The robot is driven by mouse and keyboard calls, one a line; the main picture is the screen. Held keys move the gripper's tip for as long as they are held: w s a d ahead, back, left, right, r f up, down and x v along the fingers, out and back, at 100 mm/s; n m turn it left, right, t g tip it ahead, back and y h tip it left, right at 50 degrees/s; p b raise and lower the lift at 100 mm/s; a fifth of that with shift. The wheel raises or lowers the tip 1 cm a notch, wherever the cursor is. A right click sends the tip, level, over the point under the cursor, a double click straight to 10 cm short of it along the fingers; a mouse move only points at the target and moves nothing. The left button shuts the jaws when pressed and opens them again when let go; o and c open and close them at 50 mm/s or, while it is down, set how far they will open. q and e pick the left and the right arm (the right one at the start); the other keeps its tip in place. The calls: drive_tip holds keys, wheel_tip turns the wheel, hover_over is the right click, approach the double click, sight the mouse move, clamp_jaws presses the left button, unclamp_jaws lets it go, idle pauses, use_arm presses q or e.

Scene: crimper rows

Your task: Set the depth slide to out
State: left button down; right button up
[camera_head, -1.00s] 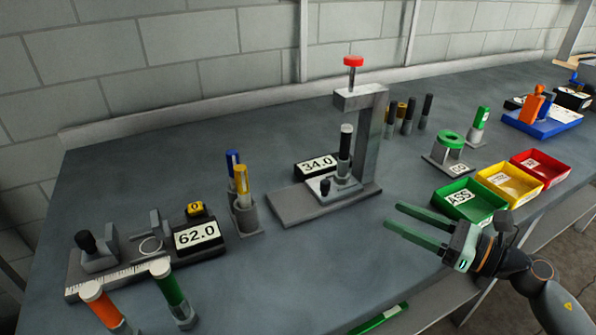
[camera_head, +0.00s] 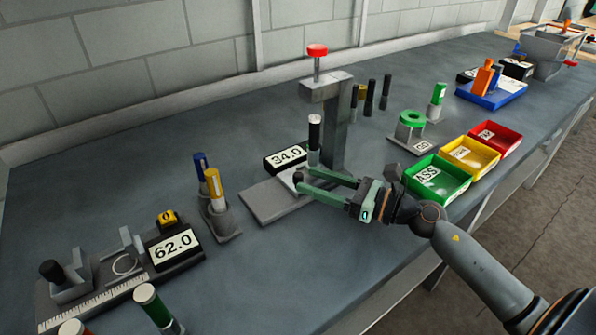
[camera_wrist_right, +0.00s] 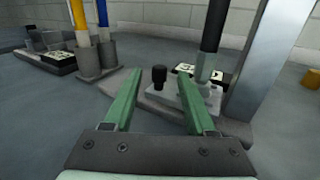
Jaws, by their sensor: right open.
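The press (camera_head: 337,125) has a grey column, a red-topped plunger (camera_head: 317,60) and a 34.0 display (camera_head: 286,157). Its depth slide, a pale plate (camera_wrist_right: 163,97) with a short black knob (camera_wrist_right: 159,77), sits on the base in the right wrist view. My right gripper (camera_head: 304,180) is open at the front of the press base. In the right wrist view its green fingers (camera_wrist_right: 161,80) point towards the knob, which appears between the fingertips. In the head view the fingers partly cover the slide. Contact cannot be told. My left gripper is not in view.
A holder with blue and yellow pens (camera_head: 219,215) and a 62.0 gauge (camera_head: 174,247) stand left. Green (camera_head: 437,196), yellow and red bins line the right front edge.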

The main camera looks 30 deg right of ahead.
sight(298, 174)
drive_tip(key=shift+p+x, duration=0.35)
drive_tip(key=shift+x, duration=1.75)
drive_tip(key=shift+c, duration=0.3)
clamp_jaws()
